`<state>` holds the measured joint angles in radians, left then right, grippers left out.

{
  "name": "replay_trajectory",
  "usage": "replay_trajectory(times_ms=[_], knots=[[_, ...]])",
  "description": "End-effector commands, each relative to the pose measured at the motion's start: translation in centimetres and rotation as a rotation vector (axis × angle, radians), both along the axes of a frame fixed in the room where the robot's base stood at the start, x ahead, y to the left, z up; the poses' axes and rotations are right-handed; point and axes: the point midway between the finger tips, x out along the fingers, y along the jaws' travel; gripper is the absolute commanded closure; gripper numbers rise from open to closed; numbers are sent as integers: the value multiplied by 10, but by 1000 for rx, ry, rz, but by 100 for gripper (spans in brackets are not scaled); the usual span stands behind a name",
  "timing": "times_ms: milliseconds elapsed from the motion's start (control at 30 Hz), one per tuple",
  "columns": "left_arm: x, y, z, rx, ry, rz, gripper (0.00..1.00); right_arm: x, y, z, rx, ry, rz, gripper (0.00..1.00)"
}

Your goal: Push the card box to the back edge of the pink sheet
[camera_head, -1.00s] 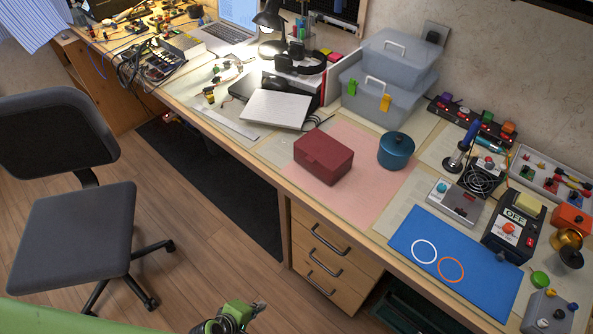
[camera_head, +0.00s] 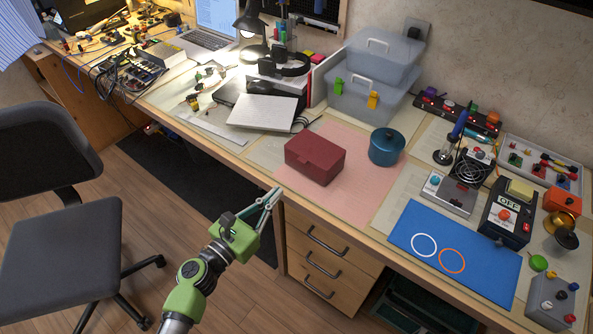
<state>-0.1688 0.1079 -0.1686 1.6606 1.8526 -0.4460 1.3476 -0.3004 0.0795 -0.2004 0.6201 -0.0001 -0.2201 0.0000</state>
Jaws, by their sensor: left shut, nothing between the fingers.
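The card box (camera_head: 315,158) is dark red and sits closed on the pink sheet (camera_head: 352,183), on its left part. Bare pink shows to its right and in front. A teal lidded pot (camera_head: 386,147) stands at the sheet's right side, apart from the box. My left gripper (camera_head: 275,194) is green with thin fingers, shut and empty. It shows in front of the desk's front edge, to the lower left of the box and apart from it. My right gripper is out of view.
Clear grey-blue storage boxes (camera_head: 366,100) stand behind the sheet. A silver closed laptop (camera_head: 262,112) lies to the left. A blue mat (camera_head: 455,252) and a soldering station lie to the right. Drawers (camera_head: 318,262) and a chair (camera_head: 60,240) are below.

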Motion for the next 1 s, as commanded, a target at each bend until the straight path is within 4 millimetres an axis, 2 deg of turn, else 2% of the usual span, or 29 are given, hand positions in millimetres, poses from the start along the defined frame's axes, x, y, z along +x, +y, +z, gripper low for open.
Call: replay_trajectory(times_ms=[200, 400, 633, 1000], knots=[[40, -28, 0, 0, -2, -1, 100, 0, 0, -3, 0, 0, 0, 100], [67, -47, 0, 2, -2, -1, 100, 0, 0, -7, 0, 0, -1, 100], [80, -56, -1, 3, 0, 0, 100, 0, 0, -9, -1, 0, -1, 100], [81, -58, -1, 3, 0, 0, 100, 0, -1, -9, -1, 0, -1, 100]])
